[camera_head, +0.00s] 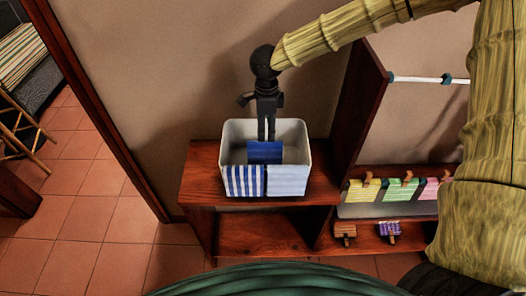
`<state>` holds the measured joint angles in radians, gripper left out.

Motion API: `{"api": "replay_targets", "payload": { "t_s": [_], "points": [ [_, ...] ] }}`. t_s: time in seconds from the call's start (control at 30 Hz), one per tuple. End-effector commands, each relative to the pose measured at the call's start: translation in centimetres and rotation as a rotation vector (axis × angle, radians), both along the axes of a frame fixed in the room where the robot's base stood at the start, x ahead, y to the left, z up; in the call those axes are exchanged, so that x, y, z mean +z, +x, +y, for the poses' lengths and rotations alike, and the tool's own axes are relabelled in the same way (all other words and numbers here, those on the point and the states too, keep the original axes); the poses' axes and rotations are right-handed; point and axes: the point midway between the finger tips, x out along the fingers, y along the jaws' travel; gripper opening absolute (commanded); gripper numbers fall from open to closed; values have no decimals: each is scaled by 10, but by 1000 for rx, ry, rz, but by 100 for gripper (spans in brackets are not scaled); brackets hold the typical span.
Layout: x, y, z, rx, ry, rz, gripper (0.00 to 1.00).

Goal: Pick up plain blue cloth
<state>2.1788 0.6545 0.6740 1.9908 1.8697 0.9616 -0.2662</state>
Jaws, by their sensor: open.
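A plain blue cloth (265,155) shows inside a white bin (233,132), near its front wall. A blue-and-white striped cloth (244,182) lies over the left part of the bin's front. A pale blue panel beside it on the right may be another cloth or the bin's wall; I cannot tell. My gripper (266,138) points down into the bin, its dark fingers open just above or behind the plain blue cloth. Whether the fingertips touch the cloth cannot be made out. The cloth's lower part is hidden by the bin's front.
The bin stands on a reddish wooden shelf (203,172) against the wall. A dark wooden upright (357,105) rises close on the right. Yellow (364,191), green (400,192) and pink (435,190) items stand on the right. Tiled floor (95,225) is open on the left.

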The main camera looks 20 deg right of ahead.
Motion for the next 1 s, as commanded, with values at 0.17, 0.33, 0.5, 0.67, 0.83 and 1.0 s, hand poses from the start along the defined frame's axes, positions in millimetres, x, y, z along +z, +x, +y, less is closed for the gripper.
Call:
{"api": "replay_targets", "payload": {
  "t_s": [0.17, 0.33, 0.5, 0.67, 0.83, 1.0],
  "points": [
    [-17, -1, 0, 0, -2, 3, 60],
    [-40, -1, 0, 1, -1, 2, 60],
    [-54, -1, 1, 2, -1, 0, 60],
    [-64, -3, 2, 2, -1, 2, 60],
    [-83, -5, 4, 2, -2, 2, 60],
    [-100, -4, 4, 2, -1, 1, 60]
  ]
}}
